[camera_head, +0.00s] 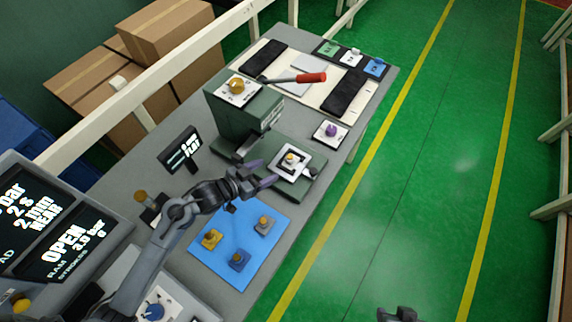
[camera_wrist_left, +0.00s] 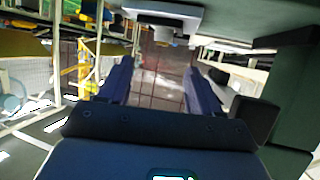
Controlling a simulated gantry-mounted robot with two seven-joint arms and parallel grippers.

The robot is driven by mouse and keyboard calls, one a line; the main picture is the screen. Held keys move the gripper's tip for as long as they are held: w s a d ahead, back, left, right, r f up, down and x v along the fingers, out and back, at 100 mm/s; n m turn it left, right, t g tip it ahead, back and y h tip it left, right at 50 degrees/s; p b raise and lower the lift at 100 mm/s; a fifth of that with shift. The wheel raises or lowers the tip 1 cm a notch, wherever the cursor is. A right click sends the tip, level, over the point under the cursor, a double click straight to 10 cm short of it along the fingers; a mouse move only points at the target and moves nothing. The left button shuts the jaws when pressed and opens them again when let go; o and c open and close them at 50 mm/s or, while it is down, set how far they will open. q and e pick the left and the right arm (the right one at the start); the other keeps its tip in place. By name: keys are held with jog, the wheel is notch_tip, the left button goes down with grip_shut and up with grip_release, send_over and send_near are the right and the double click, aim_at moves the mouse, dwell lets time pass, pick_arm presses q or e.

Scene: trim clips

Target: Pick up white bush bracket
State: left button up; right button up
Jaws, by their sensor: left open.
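In the left wrist view a white block with a short cylinder (camera_wrist_left: 165,18), seemingly this bracket, shows at the top edge, beyond the fingertips. My left gripper (camera_head: 262,172) is open, just to the left of the bracket, with its fingers pointing towards it and apparently nothing between them. Its two blue fingers (camera_wrist_left: 156,84) also show apart in the left wrist view. A dark part at the bottom edge seems to be my right gripper (camera_head: 397,314); its jaws are unclear.
The green press (camera_head: 240,118) stands close behind my left gripper. A blue mat (camera_head: 225,272) holds yellow, blue and grey brackets. A purple knob on a white plate (camera_head: 330,131) is to the right. A red-handled tool (camera_head: 300,78) and dark pads lie at the back.

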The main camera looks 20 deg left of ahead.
aim_at(288, 158)
pick_arm(q)
jog(key=x, duration=0.5)
jog(key=shift+w+r, duration=0.15)
jog(key=shift+w, duration=0.1)
jog(key=shift+x, duration=2.85)
jog(key=shift+w+a, duration=0.1)
jog(key=c, duration=1.2)
